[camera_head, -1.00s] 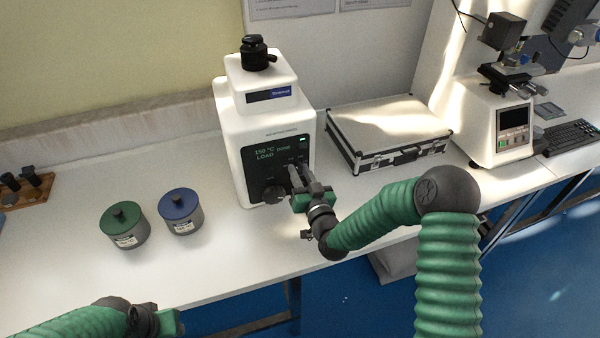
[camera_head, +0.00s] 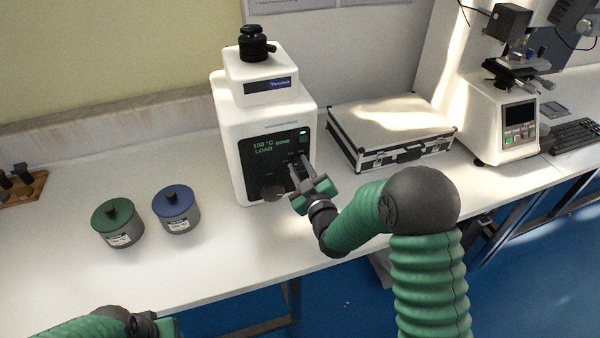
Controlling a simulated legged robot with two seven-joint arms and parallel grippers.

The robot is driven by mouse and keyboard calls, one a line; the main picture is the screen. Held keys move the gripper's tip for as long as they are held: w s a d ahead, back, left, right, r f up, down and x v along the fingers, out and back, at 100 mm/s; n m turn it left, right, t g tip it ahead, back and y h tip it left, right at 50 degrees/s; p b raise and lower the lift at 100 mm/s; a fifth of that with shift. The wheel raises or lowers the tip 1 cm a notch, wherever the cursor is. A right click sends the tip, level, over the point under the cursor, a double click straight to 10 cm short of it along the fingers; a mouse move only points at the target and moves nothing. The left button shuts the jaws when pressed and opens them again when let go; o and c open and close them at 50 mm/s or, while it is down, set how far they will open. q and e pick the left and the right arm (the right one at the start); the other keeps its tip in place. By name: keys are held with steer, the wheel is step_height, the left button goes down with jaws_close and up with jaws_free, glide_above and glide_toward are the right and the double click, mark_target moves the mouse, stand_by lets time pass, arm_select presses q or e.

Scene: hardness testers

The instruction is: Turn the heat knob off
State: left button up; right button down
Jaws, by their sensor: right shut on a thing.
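A white mounting press (camera_head: 232,135) stands on the bench. Its dark front panel (camera_head: 250,165) has a green readout of "150 °C", "DONE" and "LOAD". A round dark knob (camera_head: 272,191) is at the panel's lower left. My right gripper (camera_head: 297,170) is at the panel's right part, with its fingers shut on a small control there, which I take to be the heat knob; the fingers hide most of it, so its angle cannot be read. My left gripper (camera_head: 168,326) is at the bottom edge, away from the press, and its fingers are not clear.
A green-lidded jar (camera_head: 117,225) and a blue-lidded jar (camera_head: 176,210) stand left of the press. A silver case (camera_head: 390,125) lies to its right, close to my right arm. A microscope (camera_head: 500,115) and keyboard (camera_head: 565,142) are farther right. The front left bench is clear.

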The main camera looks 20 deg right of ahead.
steer(key=shift+f+n+b, duration=0.15)
steer(key=shift+n+b, duration=0.65)
steer(key=shift+n, duration=0.7)
steer(key=c, duration=1.1)
jaws_free()
steer(key=shift+c, duration=0.2)
